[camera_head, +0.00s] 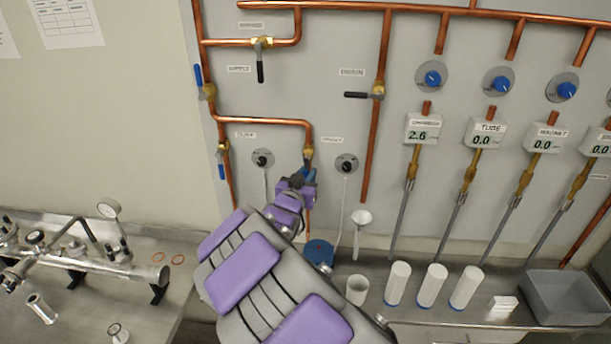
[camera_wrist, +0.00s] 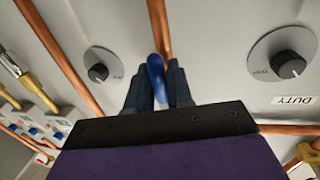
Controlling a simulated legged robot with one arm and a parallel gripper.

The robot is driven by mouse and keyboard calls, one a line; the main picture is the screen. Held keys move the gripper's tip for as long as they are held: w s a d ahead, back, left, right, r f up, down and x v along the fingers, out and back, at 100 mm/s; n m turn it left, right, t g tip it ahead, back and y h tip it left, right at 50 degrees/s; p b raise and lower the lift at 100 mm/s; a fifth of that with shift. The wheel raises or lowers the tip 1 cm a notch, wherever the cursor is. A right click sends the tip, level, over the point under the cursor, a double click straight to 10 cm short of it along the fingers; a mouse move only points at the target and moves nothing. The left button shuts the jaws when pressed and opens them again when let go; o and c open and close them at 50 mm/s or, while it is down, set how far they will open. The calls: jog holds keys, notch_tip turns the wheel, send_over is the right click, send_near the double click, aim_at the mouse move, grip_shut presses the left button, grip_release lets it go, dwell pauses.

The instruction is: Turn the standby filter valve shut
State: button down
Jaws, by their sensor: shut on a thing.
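The standby filter valve (camera_head: 308,153) is brass, on the copper pipe that drops right of centre in the head view. Its blue handle hangs roughly down, along the pipe. My gripper (camera_head: 302,182) is at this handle, and the arm partly hides it. In the wrist view the blue handle (camera_wrist: 156,75) sits between the two dark fingers of my gripper (camera_wrist: 157,80), which are shut on it. The valve body is not clear in the wrist view. The exact handle angle is hard to tell.
A second blue-handled valve (camera_head: 222,152) is to the left, its handle down. Black knobs (camera_head: 262,160) (camera_head: 347,163) flank the gripped valve on the panel. A white funnel (camera_head: 361,218), a cup (camera_head: 357,290) and white cylinders (camera_head: 431,286) are below on the bench.

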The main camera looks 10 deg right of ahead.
jog(key=shift+a, duration=0.2)
dwell(0.5)
jog(key=shift+w+a+r+m+g+y+b, duration=0.2)
jog(key=shift+a+r+m+y+b, duration=0.55)
jog(key=shift+m, duration=1.85)
jog(key=shift+w+a+r+m+g+y+b, duration=0.1)
jog(key=shift+w+a+r+m+y+b, duration=0.4)
jog(key=shift+m, duration=2.1)
jog(key=shift+w+a+r+m+g+y+b, duration=0.1)
jog(key=shift+a+r+m+y+b, duration=0.8)
jog(key=shift+m, duration=1.7)
jog(key=shift+r, duration=0.1)
jog(key=shift+s, duration=0.1)
jog(key=c, duration=1.2)
grip_release()
jog(key=shift+s+d+r, duration=0.1)
jog(key=shift+s, duration=0.05)
